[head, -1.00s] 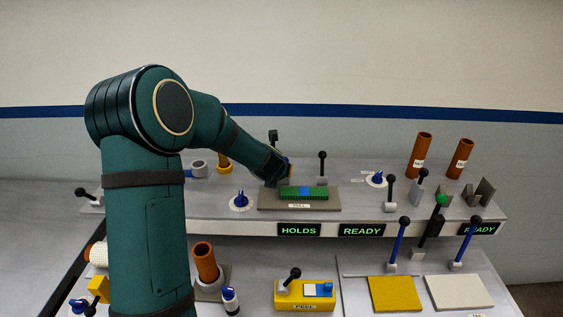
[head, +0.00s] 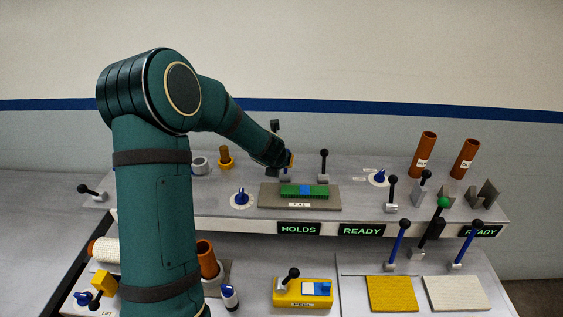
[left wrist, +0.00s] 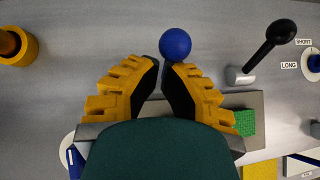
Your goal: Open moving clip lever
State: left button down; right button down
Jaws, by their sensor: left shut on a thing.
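My left gripper (head: 287,160) is at the back of the upper shelf, just behind the green toothed block (head: 304,191) on its grey plate. The left wrist view shows its two yellow-backed fingers (left wrist: 165,65) nearly together, shut on a lever with a blue ball knob (left wrist: 175,43). The knob sticks out at the fingertips; the lever's shaft is hidden. A small grey and blue base (head: 285,175) shows below the gripper. To its right stands a black-knobbed lever (head: 324,166), seen tilted in the wrist view (left wrist: 265,55). My right gripper is out of view.
A blue dial (head: 241,198) sits left of the plate and another (head: 379,177) to the right. An orange cup (head: 226,158) stands behind at left. Two brown tubes (head: 423,155) stand at the back right. A yellow peel box (head: 303,292) is on the lower level.

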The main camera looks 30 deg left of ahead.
pick_arm(q)
jog(key=shift+w+a+r, duration=0.1)
jog(key=shift+w+a, duration=0.1)
jog(key=shift+w, duration=0.15)
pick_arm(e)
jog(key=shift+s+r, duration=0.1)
pick_arm(q)
jog(key=shift+w+a, duration=0.15)
jog(key=shift+w, duration=0.05)
dwell(0.4)
